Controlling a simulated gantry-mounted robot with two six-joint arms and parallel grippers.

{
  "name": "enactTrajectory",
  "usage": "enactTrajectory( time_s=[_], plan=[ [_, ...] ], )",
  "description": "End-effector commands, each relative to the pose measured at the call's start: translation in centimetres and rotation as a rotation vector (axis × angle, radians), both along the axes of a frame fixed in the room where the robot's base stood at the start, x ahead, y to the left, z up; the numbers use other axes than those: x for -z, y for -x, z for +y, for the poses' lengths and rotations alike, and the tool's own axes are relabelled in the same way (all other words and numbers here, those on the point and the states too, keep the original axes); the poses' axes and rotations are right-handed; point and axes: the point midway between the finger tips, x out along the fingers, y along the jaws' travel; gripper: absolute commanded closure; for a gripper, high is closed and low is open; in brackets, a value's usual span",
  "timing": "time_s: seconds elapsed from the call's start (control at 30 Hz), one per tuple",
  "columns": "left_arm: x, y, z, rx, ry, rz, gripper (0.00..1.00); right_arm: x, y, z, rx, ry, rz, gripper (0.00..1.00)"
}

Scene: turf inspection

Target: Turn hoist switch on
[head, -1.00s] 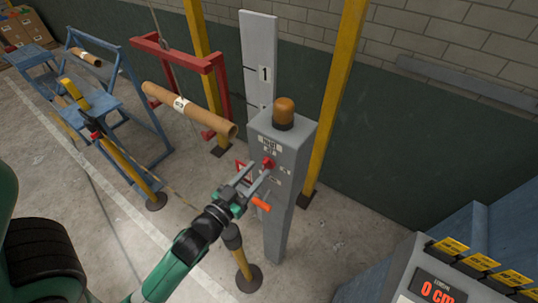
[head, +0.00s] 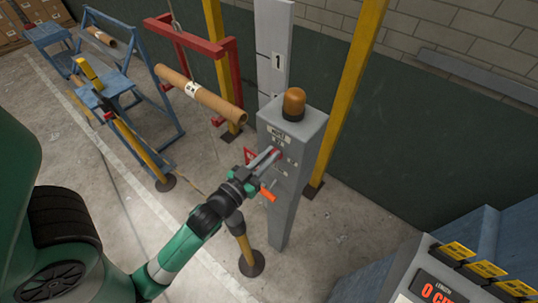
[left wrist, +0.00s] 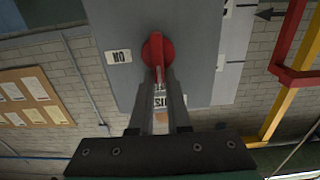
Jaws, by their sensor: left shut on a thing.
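The hoist switch is a red knob (head: 278,154) on the front of a grey cabinet (head: 285,205) with an amber lamp on top. My left gripper (head: 274,156) is at the cabinet front, its fingers shut on the knob. The left wrist view shows the round red knob (left wrist: 158,45) with a raised grip between the fingertips (left wrist: 161,82). A white ON label (left wrist: 118,57) sits beside the knob, upside down in that view. Another label lies partly hidden behind the fingers. My right gripper is in neither view.
A cardboard tube (head: 198,90) hangs left of the cabinet near a red frame (head: 190,38). Yellow posts (head: 350,95) stand close behind. A yellow-and-black post (head: 243,245) stands in front. A console (head: 430,283) with a red display is at lower right.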

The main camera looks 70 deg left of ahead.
Motion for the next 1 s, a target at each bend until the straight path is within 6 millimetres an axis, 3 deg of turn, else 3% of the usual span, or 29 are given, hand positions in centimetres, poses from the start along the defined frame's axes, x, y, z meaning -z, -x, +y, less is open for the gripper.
enactTrajectory(
  time_s=[0.47,1.0],
  plan=[
    [0.0,-0.2,-0.2,0.0,-0.096,0.06,1.0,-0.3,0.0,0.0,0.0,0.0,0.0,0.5],
    [0.4,-0.7,-1.2,0.001,-0.494,0.31,1.0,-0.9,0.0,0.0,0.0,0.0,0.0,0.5]
  ],
)
